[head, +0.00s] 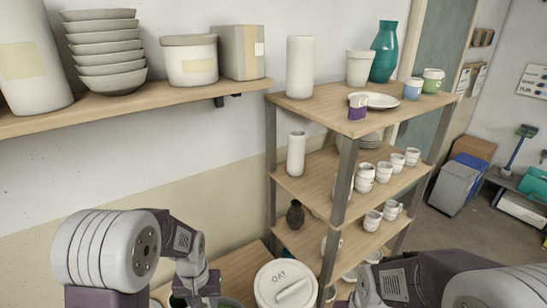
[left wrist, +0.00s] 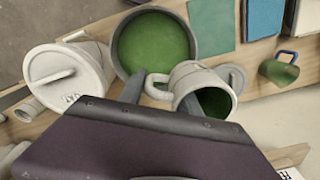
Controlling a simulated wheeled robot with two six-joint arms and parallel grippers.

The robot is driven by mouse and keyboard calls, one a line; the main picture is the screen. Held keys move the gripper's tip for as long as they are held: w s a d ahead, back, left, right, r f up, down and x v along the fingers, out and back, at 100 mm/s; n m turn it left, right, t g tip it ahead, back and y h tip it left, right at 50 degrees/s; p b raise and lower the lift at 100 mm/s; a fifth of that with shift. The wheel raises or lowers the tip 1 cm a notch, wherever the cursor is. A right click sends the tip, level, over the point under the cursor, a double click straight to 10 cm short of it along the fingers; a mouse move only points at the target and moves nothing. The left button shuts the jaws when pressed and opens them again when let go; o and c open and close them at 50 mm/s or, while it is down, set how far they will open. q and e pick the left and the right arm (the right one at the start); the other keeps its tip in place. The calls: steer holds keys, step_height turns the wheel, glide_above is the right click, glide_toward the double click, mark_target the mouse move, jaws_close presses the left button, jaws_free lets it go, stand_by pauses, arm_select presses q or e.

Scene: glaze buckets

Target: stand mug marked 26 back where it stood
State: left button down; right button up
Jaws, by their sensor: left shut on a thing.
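In the left wrist view my left gripper (left wrist: 160,98) is shut on the handle of a pale grey-white mug (left wrist: 196,77). The mug looks tilted, with its mouth toward the lower right, and its inside shows green. No number is visible on it. A round bucket of green glaze (left wrist: 155,43) is just behind the mug and handle in the picture; I cannot tell whether they touch. In the head view my left wrist is at the bottom, but its fingertips and the held mug are hidden. My right arm shows at the bottom right, its fingertips out of view.
A white lidded bucket marked OAT (head: 286,286) stands beside the glaze bucket. A green mug with a blue handle (left wrist: 280,68) is at the right in the wrist view. A shelf rack (head: 325,112) holds white mugs, a purple-white mug (head: 358,107) and a teal vase (head: 384,52).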

arm_select(q)
steer(key=shift+s+m, duration=0.1)
steer(key=shift+m, duration=0.3)
steer(key=shift+w, duration=0.2)
steer(key=shift+s, duration=0.1)
